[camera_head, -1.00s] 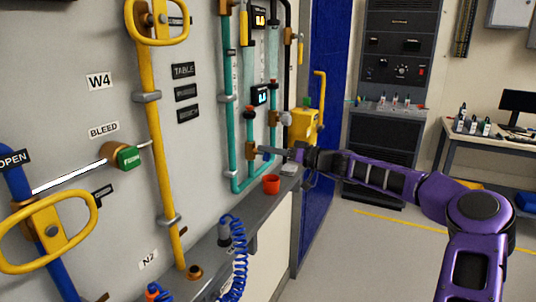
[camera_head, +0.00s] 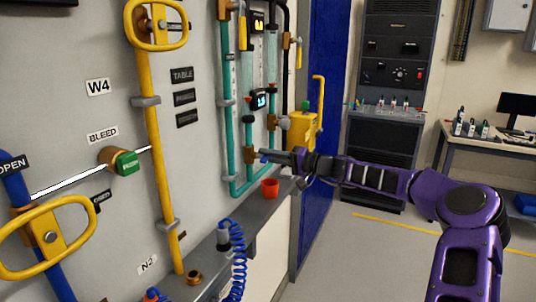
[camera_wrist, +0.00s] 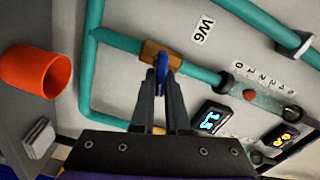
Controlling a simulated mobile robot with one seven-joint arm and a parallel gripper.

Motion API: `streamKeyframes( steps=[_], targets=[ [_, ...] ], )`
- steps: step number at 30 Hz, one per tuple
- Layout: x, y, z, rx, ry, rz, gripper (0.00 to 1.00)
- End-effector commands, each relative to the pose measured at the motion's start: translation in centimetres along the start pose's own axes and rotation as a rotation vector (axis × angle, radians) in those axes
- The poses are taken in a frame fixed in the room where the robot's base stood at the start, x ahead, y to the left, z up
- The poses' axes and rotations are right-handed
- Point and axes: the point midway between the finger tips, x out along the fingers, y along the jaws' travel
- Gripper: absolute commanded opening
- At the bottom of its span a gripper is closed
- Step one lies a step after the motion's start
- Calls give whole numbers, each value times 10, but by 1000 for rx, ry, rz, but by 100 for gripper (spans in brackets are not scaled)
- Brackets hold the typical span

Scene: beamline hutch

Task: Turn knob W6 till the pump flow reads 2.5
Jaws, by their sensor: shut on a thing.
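Knob W6 is a blue knob (camera_wrist: 162,64) on a brass valve body (camera_wrist: 152,52) in a teal pipe, with the W6 label (camera_wrist: 203,28) beside it in the wrist view. My gripper (camera_wrist: 162,82) is shut on the blue knob, one finger on each side, hiding part of it. In the head view my gripper (camera_head: 271,156) reaches the brass valve (camera_head: 250,154) from the right. A small display with blue digits (camera_wrist: 210,119) appears to read 1.5 in the wrist view; it also shows in the head view (camera_head: 261,100), where its digits are too small to read.
A second display has yellow digits (camera_wrist: 285,137). A sight tube (camera_wrist: 262,97) with a reddish float and a number scale runs along the pipe. An orange-red cup (camera_head: 270,189) stands on the ledge below the valve. A yellow box (camera_head: 302,130) is just behind my gripper.

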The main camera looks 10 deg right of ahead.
Motion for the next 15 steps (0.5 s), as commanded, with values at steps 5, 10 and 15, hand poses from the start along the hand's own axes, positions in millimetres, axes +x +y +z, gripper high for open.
streamKeyframes(
  steps=[5, 10, 15],
  targets=[
    [0, 1, 0, 61, -1, 0, 0],
    [0, 1, 0, 87, -1, 0, 0],
    [0, 1, 0, 94, -1, 0, 0]
  ],
)
